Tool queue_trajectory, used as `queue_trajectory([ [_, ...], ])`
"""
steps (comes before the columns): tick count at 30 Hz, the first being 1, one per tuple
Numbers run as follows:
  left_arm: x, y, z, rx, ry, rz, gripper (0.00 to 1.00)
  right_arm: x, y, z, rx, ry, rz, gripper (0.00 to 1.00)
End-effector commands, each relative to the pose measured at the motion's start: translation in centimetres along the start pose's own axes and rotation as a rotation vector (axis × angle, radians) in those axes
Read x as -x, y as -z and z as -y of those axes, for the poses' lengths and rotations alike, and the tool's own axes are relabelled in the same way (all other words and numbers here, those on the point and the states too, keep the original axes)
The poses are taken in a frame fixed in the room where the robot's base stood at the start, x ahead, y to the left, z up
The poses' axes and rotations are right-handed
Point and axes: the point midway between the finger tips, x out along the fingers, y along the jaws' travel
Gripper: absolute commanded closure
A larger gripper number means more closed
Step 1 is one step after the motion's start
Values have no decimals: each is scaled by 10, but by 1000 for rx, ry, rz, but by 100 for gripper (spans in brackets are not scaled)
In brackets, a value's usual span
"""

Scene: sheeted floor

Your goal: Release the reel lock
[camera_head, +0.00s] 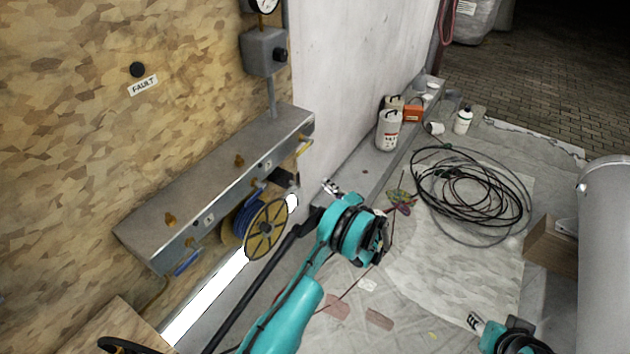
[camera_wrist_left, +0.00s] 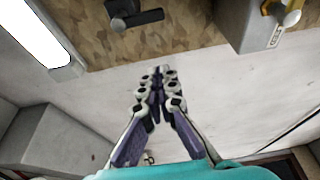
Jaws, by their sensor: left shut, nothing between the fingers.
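A reel with a yellow spoked disc (camera_head: 267,229) and blue line (camera_head: 240,217) wound behind it is mounted under the grey metal housing (camera_head: 220,185) on the wall. My left gripper (camera_head: 329,186) is shut and empty, to the right of the reel and apart from it. In the left wrist view its fingers (camera_wrist_left: 158,82) meet in front of the pale wall. That view also shows a dark lever (camera_wrist_left: 136,17) on the patterned panel and a pale-tipped knob (camera_wrist_left: 291,18) beside a label. I cannot tell which part is the reel lock. My right gripper (camera_head: 474,322) is partly seen at lower right.
A lit white strip (camera_head: 205,298) runs below the housing. A black cable coil (camera_head: 470,195) lies on the sheeted floor, with white canisters (camera_head: 388,130) by the wall. A cardboard box (camera_head: 551,245) and a grey cylinder (camera_head: 606,250) stand at right.

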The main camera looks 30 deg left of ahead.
Motion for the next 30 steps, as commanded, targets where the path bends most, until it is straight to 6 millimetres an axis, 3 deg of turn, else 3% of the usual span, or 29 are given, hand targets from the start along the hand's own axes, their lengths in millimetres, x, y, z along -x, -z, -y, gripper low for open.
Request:
queue_trajectory([
  [14,-94,-2,-3,0,-1,4,100,-25,-18,0,0,0,0,60],
  [21,-83,-30,-2,0,-1,0,100,-34,-25,0,0,0,0,60],
  [30,-80,-38,0,0,-1,0,100,-36,-25,0,0,0,0,60],
])
